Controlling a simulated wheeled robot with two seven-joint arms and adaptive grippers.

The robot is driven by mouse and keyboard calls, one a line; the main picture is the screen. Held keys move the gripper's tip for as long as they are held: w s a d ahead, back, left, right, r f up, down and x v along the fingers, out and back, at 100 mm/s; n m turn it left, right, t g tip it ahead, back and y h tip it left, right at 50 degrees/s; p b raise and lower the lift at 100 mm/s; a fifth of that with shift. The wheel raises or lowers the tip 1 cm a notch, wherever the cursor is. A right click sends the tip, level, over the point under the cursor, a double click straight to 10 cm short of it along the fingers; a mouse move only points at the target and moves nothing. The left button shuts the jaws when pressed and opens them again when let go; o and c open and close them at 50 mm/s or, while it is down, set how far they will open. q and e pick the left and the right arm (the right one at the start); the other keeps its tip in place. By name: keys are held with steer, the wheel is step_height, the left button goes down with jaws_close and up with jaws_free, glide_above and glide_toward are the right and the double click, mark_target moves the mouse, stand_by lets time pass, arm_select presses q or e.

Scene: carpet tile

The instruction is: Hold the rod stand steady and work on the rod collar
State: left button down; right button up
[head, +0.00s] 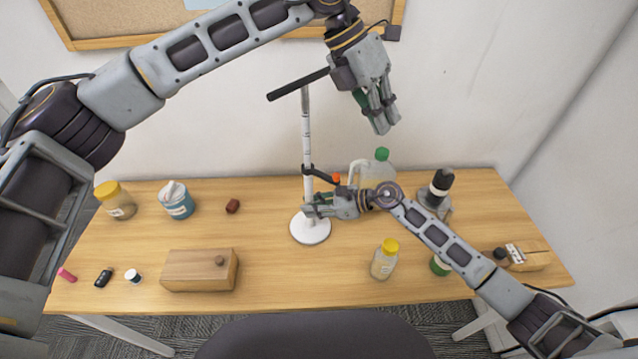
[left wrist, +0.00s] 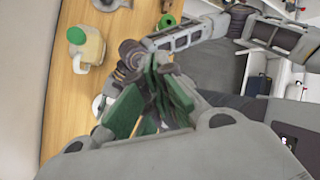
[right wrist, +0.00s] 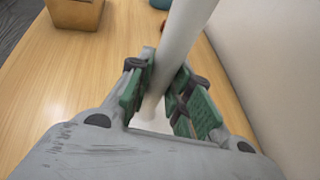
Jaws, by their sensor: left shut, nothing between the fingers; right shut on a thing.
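The rod stand (head: 306,134) has a white upright rod on a round white base on the table, with a black bar across its top. The dark rod collar (head: 308,171) sits around the rod about midway up, with a black arm or handle pointing right. My right gripper (head: 311,208) is shut on the rod, low down between collar and base. The right wrist view shows the white rod (right wrist: 186,35) between its green-padded fingers. My left gripper (head: 383,122) is shut and empty, in the air right of the rod's upper part, above the collar and apart from the stand.
A jug with a green cap (head: 382,154) stands close behind my right gripper. A yellow-capped jar (head: 384,262) and a black-topped item (head: 438,187) are to the right. A wooden box (head: 199,270) and a blue tub (head: 177,202) stand left.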

arm_select(q)
steer(key=w+a+r+n+h, duration=0.2)
steer(key=w+a+r+h, duration=0.2)
steer(key=w+r+h, duration=0.55)
steer(key=w+a+f+n+t+h, duration=0.1)
steer(key=w+a+n+t+h, duration=0.4)
steer(key=a, duration=0.6)
steer(key=s+a+f+n+g+y, duration=0.1)
steer(key=s+a+f, duration=0.2)
steer(key=s+f, duration=0.2)
steer(key=s+a+f+n+g, duration=0.1)
steer(key=s+f, duration=0.5)
steer(key=f, duration=0.6)
steer(key=s+a+f+n+g+y, duration=0.1)
steer(key=s+a+f+g, duration=0.2)
steer(key=s+a+f, duration=0.2)
step_height(320, 180, down, 3)
steer(key=shift+s+a+f+y, duration=0.15)
steer(key=shift+a+f+y, duration=0.05)
steer(key=shift+a+y, duration=0.2)
steer(key=shift+d, duration=0.15)
